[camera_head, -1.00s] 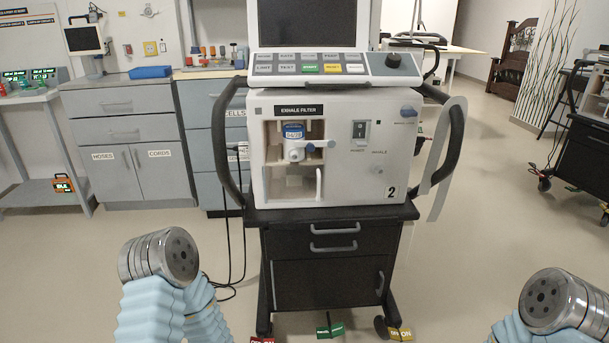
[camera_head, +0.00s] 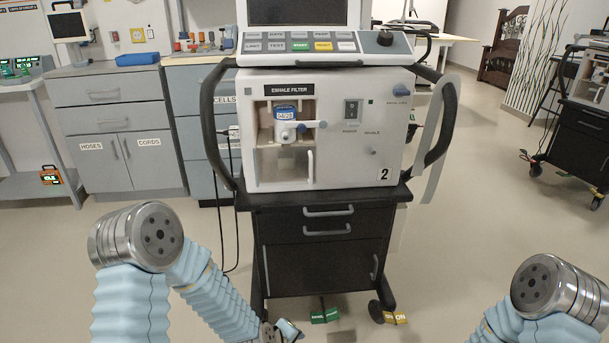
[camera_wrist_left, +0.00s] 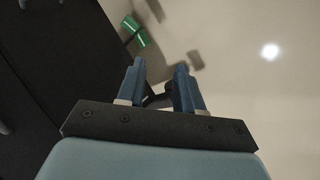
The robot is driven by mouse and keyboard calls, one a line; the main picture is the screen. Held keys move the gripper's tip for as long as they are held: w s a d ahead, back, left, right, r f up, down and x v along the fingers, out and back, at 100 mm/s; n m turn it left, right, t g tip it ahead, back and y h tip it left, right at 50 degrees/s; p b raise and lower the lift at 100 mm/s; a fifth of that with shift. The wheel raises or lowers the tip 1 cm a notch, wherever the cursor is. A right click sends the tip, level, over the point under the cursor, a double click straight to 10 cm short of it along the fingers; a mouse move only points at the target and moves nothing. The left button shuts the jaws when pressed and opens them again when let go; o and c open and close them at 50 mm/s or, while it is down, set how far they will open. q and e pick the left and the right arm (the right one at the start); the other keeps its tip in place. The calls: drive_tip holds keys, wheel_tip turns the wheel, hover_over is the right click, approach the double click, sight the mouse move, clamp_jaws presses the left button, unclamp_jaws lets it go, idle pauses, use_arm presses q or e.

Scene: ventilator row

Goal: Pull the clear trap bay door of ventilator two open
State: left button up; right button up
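Ventilator two (camera_head: 340,150) is a white unit marked "2" on a black cart, facing me in the head view. Its bay under the "EXHALE FILTER" label holds a blue-capped filter (camera_head: 285,114) in the upper part. The clear trap bay door (camera_head: 281,165) covers the lower part and looks shut; its pane is hard to make out. A white upright handle (camera_head: 310,165) stands at its right edge. My left gripper (camera_wrist_left: 159,75) is open and empty in the left wrist view. In the head view its end (camera_head: 287,331) is at the bottom edge, well below the door. My right gripper is out of view.
The black cart (camera_head: 318,255) has drawers and a lower door with grey handles. Green (camera_head: 324,315) and yellow (camera_head: 396,317) tags sit by its wheels. Black side rails flank the ventilator. Cables hang at its left. Open floor lies around the cart.

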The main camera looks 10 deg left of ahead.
use_arm(q)
drive_tip(key=w+r+n+t+b, duration=0.1)
drive_tip(key=w+r+n+t, duration=0.2)
drive_tip(key=w+r+n, duration=0.3)
drive_tip(key=n+t+y+b, duration=0.4)
drive_tip(key=n+t, duration=0.5)
drive_tip(key=n, duration=1.1)
approach(311, 164)
drive_tip(key=w+p, duration=0.1)
drive_tip(key=w, duration=0.3)
drive_tip(key=w+p, duration=0.1)
drive_tip(key=w, duration=0.4)
drive_tip(key=shift+a+r, duration=0.2)
drive_tip(key=shift+r, duration=0.05)
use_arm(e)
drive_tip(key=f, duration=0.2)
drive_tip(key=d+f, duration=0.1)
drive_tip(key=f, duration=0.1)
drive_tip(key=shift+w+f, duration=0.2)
use_arm(q)
drive_tip(key=shift+c, duration=0.3)
clamp_jaws()
